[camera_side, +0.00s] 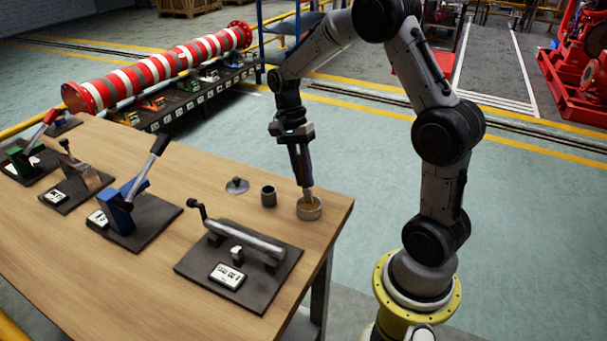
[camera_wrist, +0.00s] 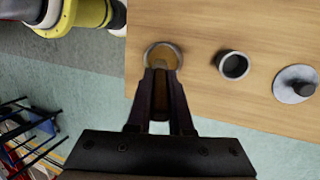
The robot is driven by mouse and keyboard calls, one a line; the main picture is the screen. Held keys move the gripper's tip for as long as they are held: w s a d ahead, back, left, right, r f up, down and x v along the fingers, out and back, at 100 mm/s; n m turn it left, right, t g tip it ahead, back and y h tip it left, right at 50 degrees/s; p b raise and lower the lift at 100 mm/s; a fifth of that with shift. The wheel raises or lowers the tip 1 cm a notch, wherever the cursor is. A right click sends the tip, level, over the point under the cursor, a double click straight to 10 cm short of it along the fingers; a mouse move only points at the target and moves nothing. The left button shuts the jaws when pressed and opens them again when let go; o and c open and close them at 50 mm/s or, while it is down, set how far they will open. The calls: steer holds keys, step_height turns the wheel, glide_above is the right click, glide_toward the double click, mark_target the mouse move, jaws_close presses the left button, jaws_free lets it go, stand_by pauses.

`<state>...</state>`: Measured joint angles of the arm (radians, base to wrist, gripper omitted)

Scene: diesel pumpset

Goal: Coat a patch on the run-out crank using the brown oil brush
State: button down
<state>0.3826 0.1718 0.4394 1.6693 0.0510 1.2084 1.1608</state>
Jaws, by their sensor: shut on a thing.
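My gripper (camera_side: 305,184) points down at the table's right end and is shut on the brown oil brush (camera_side: 308,195). The brush's lower end is inside the rim of a small round tan pot (camera_side: 309,212). The wrist view shows the brown brush (camera_wrist: 160,100) between the fingers (camera_wrist: 161,74), with the pot (camera_wrist: 149,52) just beyond; the brush tip is hard to make out. The run-out crank appears to be the grey shaft (camera_side: 245,239) with a bent handle, lying across supports on a dark plate, left of and nearer than the pot. The wrist view does not show it.
A dark open cup (camera_side: 268,197) and a grey lid with a knob (camera_side: 236,186) stand left of the pot. A blue lever unit (camera_side: 120,216) and other lever fixtures stand further left. Bare wooden tabletop (camera_side: 180,240) lies between the fixtures.

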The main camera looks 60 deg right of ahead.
steer(key=shift+f, duration=0.55)
stand_by(0.9)
steer(key=shift+r, duration=3.55)
